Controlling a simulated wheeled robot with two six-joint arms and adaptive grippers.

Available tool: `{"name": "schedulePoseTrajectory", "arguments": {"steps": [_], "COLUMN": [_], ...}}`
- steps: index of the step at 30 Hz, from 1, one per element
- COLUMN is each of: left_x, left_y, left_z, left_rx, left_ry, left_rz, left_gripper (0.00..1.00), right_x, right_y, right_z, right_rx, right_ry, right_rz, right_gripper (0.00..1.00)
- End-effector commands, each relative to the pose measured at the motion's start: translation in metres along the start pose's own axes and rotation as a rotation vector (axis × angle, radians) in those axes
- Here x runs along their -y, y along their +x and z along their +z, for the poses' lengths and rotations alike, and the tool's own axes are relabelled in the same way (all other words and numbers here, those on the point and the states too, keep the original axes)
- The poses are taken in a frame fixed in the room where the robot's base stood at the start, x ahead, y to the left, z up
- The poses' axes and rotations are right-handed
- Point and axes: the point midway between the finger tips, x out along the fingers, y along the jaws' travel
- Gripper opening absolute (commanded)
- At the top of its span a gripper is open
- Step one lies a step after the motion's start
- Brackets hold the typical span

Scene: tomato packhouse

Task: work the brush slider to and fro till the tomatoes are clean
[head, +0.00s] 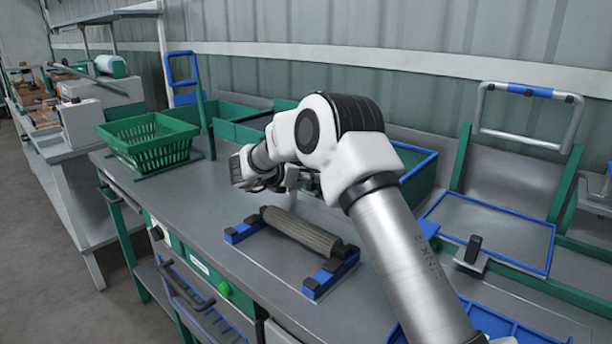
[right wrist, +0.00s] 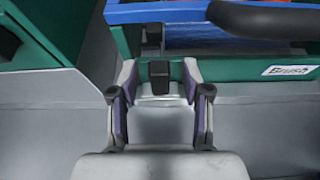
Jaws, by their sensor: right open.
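In the right wrist view a black slider knob (right wrist: 159,72) stands at a green wall marked with a "Brush" label (right wrist: 288,71). My right gripper (right wrist: 160,92) is open, with one finger on each side of the knob; whether they touch it I cannot tell. Behind the wall is a blue-edged tray (right wrist: 190,16) with a little orange-red at the top edge, perhaps tomatoes, mostly cut off. In the head view my right gripper (head: 243,172) is over the bench, and my arm hides the knob. My left gripper is not in view.
A ridged grey roller (head: 300,234) lies across blue holders on the grey bench (head: 190,190). A green crate (head: 148,140) stands at the left. A blue-framed tray (head: 490,228) with another black knob (head: 473,249) is at the right. A dark rounded bar (right wrist: 255,20) crosses the upper right wrist view.

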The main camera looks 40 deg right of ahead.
Motion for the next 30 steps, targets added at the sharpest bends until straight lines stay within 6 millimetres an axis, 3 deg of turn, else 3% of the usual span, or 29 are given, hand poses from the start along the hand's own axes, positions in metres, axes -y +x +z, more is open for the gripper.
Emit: {"name": "schedulePoseTrajectory", "arguments": {"steps": [5,13,18,30], "left_x": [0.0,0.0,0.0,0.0], "left_y": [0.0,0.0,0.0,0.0], "left_z": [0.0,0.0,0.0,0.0], "left_rx": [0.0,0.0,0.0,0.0], "left_ry": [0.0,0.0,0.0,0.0], "left_rz": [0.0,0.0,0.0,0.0], "left_gripper": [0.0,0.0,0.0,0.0], "right_x": [-0.001,-0.001,-0.001,0.0], "right_y": [-0.019,-0.087,-0.114,-0.119], "right_z": [0.001,0.001,0.0,0.0], "right_rx": [0.003,0.004,0.001,-0.001], "right_ry": [0.0,0.0,-0.001,0.0], "right_rz": [0.004,0.003,0.001,-0.001], "right_gripper": [0.48,0.48,0.48,0.48]}}
